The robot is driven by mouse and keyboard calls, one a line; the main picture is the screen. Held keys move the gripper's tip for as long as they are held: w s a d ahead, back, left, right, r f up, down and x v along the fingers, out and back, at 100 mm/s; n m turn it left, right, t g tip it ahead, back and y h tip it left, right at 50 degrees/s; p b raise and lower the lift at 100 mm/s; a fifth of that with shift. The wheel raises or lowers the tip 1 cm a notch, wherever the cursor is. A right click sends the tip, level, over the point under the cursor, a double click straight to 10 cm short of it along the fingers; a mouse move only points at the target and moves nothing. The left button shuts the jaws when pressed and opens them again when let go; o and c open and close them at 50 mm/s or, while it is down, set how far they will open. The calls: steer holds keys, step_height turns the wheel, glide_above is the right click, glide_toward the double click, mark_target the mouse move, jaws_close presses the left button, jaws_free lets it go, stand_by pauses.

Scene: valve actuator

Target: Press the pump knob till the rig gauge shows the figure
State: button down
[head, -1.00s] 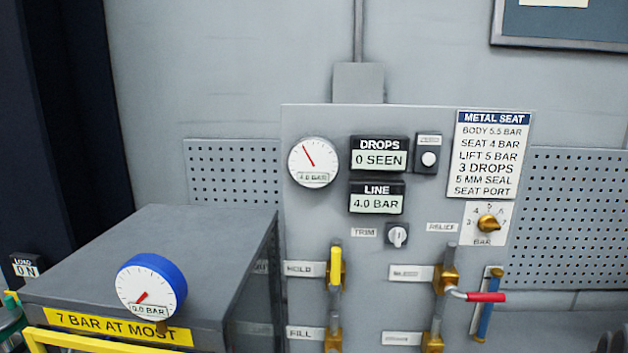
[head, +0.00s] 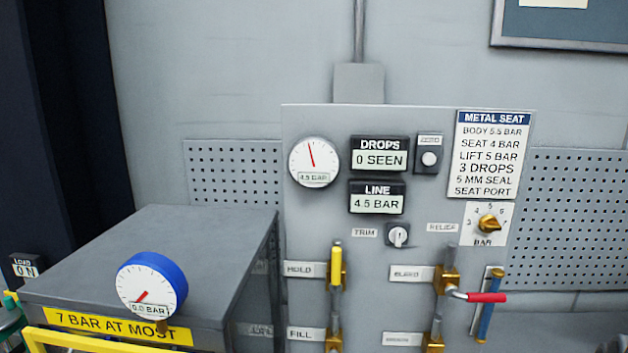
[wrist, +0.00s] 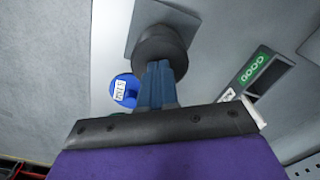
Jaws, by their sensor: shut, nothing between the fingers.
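The rig gauge (head: 314,162) on the grey panel has a white dial and red needle, and its small window appears to read 4.5 BAR. The LINE display (head: 377,203) below and right of it reads 4.5 BAR. In the wrist view a dark round knob (wrist: 162,52), probably the pump knob, stands on a grey plate. My gripper (wrist: 157,75) is shut and empty, its blue fingers pointing at the knob. Their tips overlap the knob's near side; I cannot tell whether they touch. The head view does not show my gripper or this knob.
A blue-rimmed gauge (head: 151,284) on the grey cabinet reads 0.0 BAR, above a "7 BAR AT MOST" label. The METAL SEAT card (head: 492,154) lists BODY 5.5, SEAT 4 and LIFT 5 BAR. A red-handled valve (head: 484,297) juts from the panel. A blue round part (wrist: 125,90) sits beside my fingers.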

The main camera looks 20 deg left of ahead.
steer(key=shift+f, duration=1.25)
steer(key=shift+r, duration=0.15)
steer(key=shift+r+p, duration=0.85)
steer(key=shift+r, duration=2.15)
steer(key=shift+f, duration=0.35)
steer(key=shift+f, duration=0.35)
steer(key=shift+f, duration=0.6)
steer(key=shift+r, duration=1.35)
